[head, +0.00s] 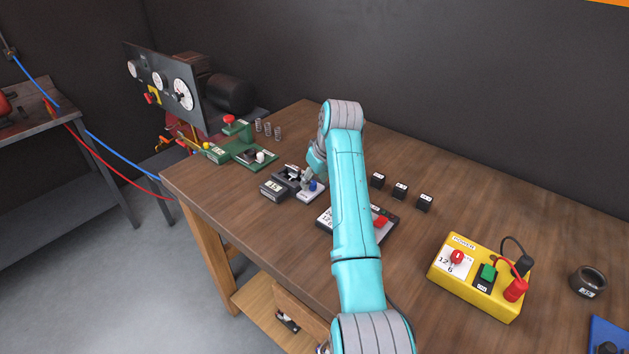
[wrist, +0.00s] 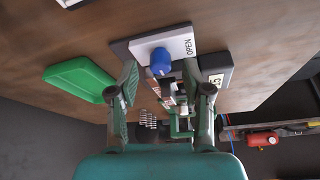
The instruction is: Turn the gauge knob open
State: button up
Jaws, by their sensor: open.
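The blue knob (wrist: 161,61) stands on a white plate (wrist: 177,44) marked OPEN, on a dark base. In the head view the blue knob (head: 313,185) shows at the small white-and-dark gauge unit (head: 311,196) on the wooden bench. My gripper (wrist: 160,68) is open. In the wrist view its two fingers lie left and right of the knob, with space on both sides, and I see no contact. How deep the fingers reach around the knob I cannot tell. In the head view my gripper (head: 307,176) is right at the knob, partly hidden by my arm.
A dark numbered block (head: 273,189) sits close left of the unit. A green fixture (head: 246,152) and several springs (head: 267,130) stand behind left. Small black blocks (head: 400,190) and a yellow power box (head: 478,277) lie right. Bare bench (head: 480,215) lies between them.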

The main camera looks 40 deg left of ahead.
jog(key=shift+a+f, duration=0.25)
jog(key=shift+f, duration=0.3)
grip_shut()
jog(key=shift+w+n, duration=0.1)
jog(key=shift+n, duration=0.3)
jog(key=n+g, duration=0.1)
jog(key=n, duration=0.1)
jog(key=shift+w+n, duration=0.1)
jog(key=shift+n, duration=0.2)
jog(key=n+g, duration=0.2)
jog(key=n, duration=0.3)
jog(key=shift+w, duration=0.1)
jog(key=shift+n, duration=0.4)
